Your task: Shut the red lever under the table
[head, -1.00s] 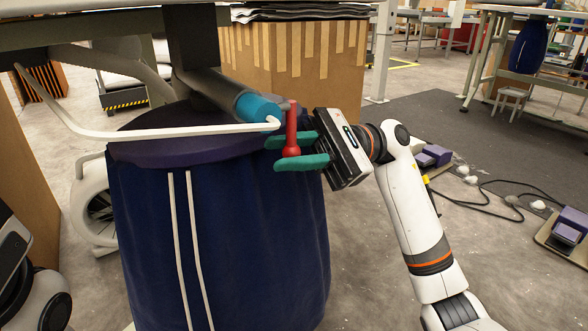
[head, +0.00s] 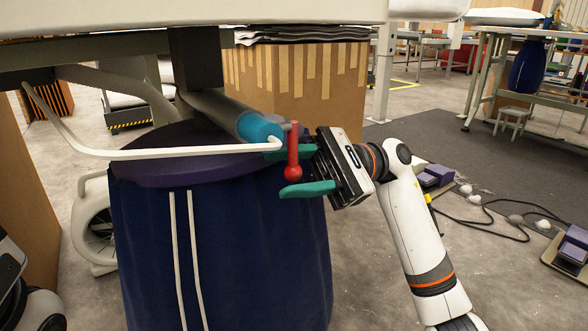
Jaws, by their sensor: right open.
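The red lever (head: 293,153) hangs nearly upright beside the blue pipe end (head: 259,129) under the table (head: 120,44), with its round knob at the bottom. My right gripper (head: 296,171) reaches in from the right with its green fingers apart. One finger is above and behind the lever, the other below and in front near the knob. The lever stands between them; I cannot tell whether either finger touches it. My left gripper is not clearly seen; only part of my left arm (head: 14,285) shows at the lower left edge.
A large dark blue bag (head: 240,240) hangs below the pipe. A white bent bar (head: 150,153) crosses in front of it to the pipe end. A cardboard box (head: 318,85) stands behind. Purple pedals (head: 436,177) and cables lie on the floor at right.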

